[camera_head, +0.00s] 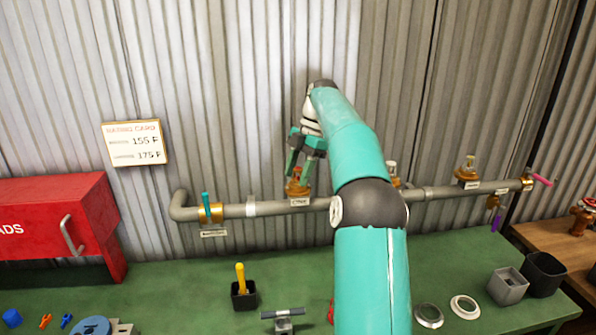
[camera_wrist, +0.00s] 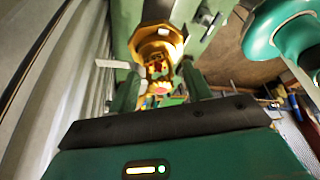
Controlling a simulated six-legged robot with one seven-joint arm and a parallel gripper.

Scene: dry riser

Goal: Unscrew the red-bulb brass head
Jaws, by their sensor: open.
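A brass head (camera_head: 297,186) sits upright on the grey pipe (camera_head: 270,208), at the left part of its run. My gripper (camera_head: 300,166) points down just above this head, its green fingers open on either side of the head's top. In the wrist view the brass head (camera_wrist: 157,42) shows between the two open fingers (camera_wrist: 161,85), with a small red spot in its frame. I cannot tell whether the fingers touch it. Another brass head (camera_head: 392,172) is partly hidden behind my arm, and one with a yellowish bulb (camera_head: 468,168) stands farther right.
A teal-handled valve (camera_head: 207,208) is at the pipe's left end, and pink and purple handles are at its right. A red cabinet (camera_head: 50,220) stands left. The green bench (camera_head: 190,285) holds a black cup (camera_head: 244,294), rings and open boxes (camera_head: 508,286). A corrugated wall is close behind.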

